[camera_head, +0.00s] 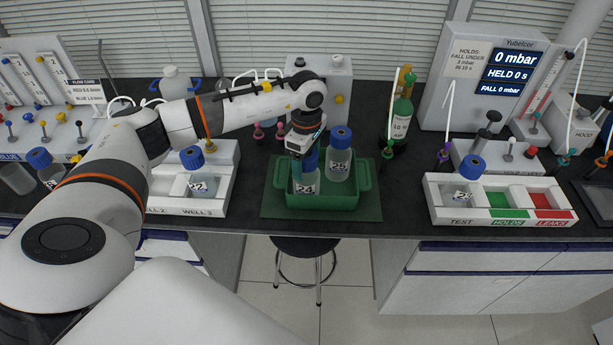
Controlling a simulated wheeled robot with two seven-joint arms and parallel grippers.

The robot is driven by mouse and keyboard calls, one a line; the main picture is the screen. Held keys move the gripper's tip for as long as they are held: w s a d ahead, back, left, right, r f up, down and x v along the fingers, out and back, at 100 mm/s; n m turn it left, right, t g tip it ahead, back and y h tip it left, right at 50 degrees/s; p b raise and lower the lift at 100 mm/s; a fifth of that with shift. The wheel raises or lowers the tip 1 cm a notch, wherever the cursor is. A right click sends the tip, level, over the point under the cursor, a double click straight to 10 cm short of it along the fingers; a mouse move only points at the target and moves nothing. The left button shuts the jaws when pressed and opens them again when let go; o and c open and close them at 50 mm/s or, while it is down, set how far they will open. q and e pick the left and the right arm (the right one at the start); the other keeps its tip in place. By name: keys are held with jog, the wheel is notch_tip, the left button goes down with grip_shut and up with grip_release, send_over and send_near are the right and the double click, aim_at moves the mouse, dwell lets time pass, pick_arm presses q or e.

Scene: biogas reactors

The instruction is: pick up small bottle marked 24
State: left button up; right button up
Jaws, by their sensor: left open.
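The small bottle marked 24 (307,187) stands in the green tray (318,201) at the middle of the bench. Its body is clear, and its blue cap is mostly hidden behind my gripper. My left gripper (297,170) points down over this bottle from above, with its fingers at the cap and upper body. The jaws are open; whether they touch the bottle cannot be told. A second blue-capped bottle (339,163), its label seeming to read 25, stands upright just right and behind in the same tray. My right gripper is not in view.
A white rack (205,207) with a blue-capped bottle marked 22 or 27 (202,184) stands left of the tray. Bare bench lies right of the green tray.

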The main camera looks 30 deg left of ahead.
pick_arm(q)
jog(key=shift+f, duration=0.15)
jog(key=shift+c, duration=0.2)
jog(key=c, duration=1.5)
jog(key=shift+o, duration=0.2)
